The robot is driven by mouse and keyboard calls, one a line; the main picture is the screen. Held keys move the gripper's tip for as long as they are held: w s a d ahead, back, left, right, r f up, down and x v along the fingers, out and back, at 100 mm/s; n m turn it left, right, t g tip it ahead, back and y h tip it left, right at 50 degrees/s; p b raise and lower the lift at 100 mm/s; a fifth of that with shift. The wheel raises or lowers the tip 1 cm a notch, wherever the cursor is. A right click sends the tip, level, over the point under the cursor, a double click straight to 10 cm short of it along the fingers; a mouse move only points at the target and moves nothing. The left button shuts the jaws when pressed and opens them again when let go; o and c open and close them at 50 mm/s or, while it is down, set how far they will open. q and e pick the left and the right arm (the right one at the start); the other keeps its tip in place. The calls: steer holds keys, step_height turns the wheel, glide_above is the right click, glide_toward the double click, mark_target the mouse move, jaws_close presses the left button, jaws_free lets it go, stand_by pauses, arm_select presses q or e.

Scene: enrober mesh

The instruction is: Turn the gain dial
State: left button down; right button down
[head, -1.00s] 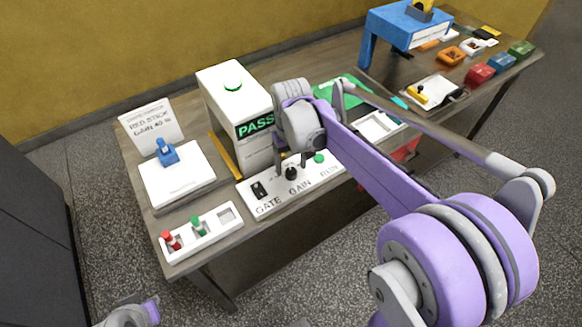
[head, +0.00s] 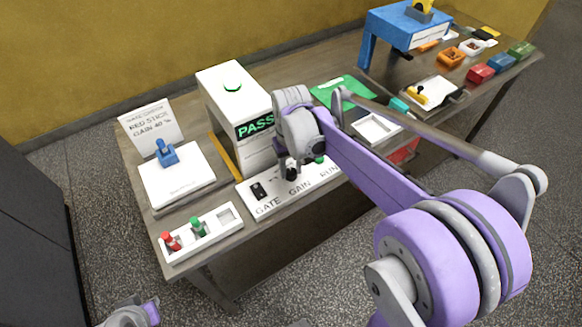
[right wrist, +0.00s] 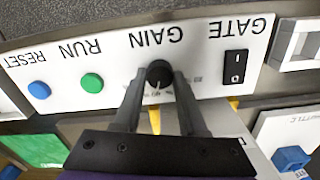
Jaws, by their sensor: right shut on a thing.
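The gain dial (right wrist: 158,74) is a round black knob with a pale pointer line, on a white control panel (right wrist: 205,60) above the word GAIN. My right gripper (right wrist: 159,82) is shut on the dial, one finger on each side. In the head view the dial (head: 291,174) is partly hidden under my right gripper (head: 290,165). A sign (head: 151,126) at the table's left reads RED STICK and GAIN 40 %. Only a small grey and purple part of my left arm shows at the bottom left.
A black GATE switch (right wrist: 235,67) and a green RUN button (right wrist: 91,83) flank the dial. A blue RESET button (right wrist: 39,90) lies beyond RUN. A white machine (head: 222,90) showing PASS stands behind the panel. A tray (head: 215,238) holds red and green sticks.

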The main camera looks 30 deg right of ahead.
mark_target(291, 172)
steer(key=shift+m, duration=0.3)
steer(key=m, duration=0.3)
steer(key=shift+m+b, duration=0.4)
steer(key=shift+m, duration=1.7)
steer(key=shift+c, duration=2.3)
jaws_free()
steer(key=shift+r, duration=0.15)
step_height(291, 172, up, 11)
steer(key=shift+f+p, duration=0.2)
steer(key=shift+p, duration=0.15)
